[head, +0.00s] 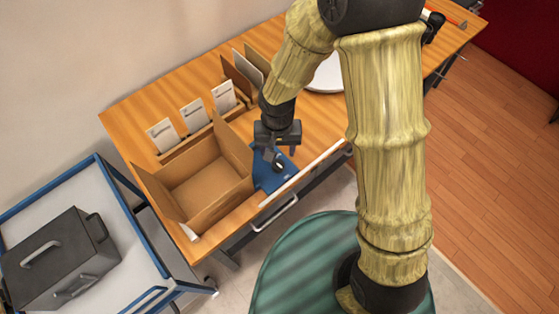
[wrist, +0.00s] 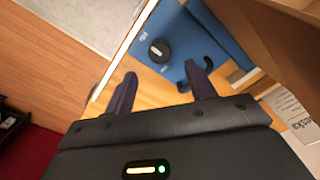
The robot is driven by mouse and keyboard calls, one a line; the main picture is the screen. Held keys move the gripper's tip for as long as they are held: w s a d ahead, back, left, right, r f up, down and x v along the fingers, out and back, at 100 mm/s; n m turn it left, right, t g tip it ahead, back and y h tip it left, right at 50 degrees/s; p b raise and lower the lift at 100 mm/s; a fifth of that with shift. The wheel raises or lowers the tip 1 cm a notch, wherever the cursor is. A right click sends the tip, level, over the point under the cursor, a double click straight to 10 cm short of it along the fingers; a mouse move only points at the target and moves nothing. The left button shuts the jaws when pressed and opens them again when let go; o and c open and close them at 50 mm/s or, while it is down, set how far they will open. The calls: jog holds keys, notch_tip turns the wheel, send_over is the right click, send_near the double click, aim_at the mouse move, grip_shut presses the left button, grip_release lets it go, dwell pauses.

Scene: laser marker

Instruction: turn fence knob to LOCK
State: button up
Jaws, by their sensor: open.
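The fence knob (wrist: 158,50) is a small round black knob with a pale mark, set on a blue plate (wrist: 180,28) in the wrist view. A small white label sits beside it on the plate; its text is too small to read. In the head view the blue plate (head: 267,181) lies at the front of the table, with the knob (head: 279,164) partly under my gripper. My gripper (head: 278,153) is open and points down over the plate. In the wrist view its two fingers (wrist: 160,70) stand apart, with the knob seen beyond the gap between their tips, not gripped.
An open cardboard box (head: 197,188) stands just left of the plate. A pale strip (head: 307,172) runs along the table's front edge. A rack with white cards (head: 191,113) and a white round object (head: 325,75) are behind. A cart with a dark case (head: 60,262) stands left.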

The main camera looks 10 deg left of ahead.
aim_at(278, 164)
notch_tip(278, 164, down, 8)
jog(key=shift+r, duration=0.2)
